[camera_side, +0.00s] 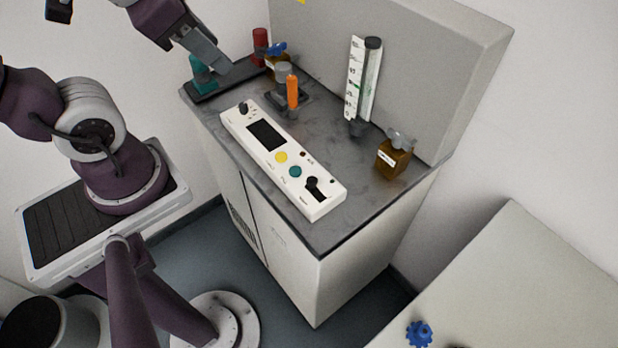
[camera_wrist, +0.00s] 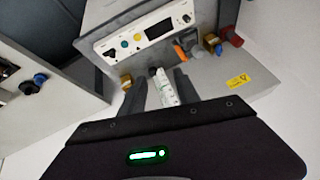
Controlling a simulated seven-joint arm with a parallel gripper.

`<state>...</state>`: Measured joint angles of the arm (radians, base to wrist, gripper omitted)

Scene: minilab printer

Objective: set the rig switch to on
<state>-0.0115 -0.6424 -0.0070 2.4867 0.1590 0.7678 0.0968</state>
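The white control panel (camera_side: 258,165) lies along the front of the dark bench top. It has a dark screen, a yellow button (camera_side: 281,157), a teal button (camera_side: 295,171) and a black switch lever (camera_side: 313,184) at its near end. The lettering beside the lever is too small to read. The panel also shows in the wrist view (camera_wrist: 148,32), upper middle, beyond my fingers. My gripper (camera_side: 226,66) is above the far left end of the bench, away from the switch lever. In the wrist view its two grey fingers (camera_wrist: 158,82) are apart, with nothing held.
A white scaled column (camera_side: 355,82) stands behind the panel. An amber bottle (camera_side: 393,160) is at the right. An orange-handled item (camera_side: 292,92), a red-topped container (camera_side: 261,45) and a teal item (camera_side: 203,75) are at the far end. A tall grey housing (camera_side: 400,70) backs the bench.

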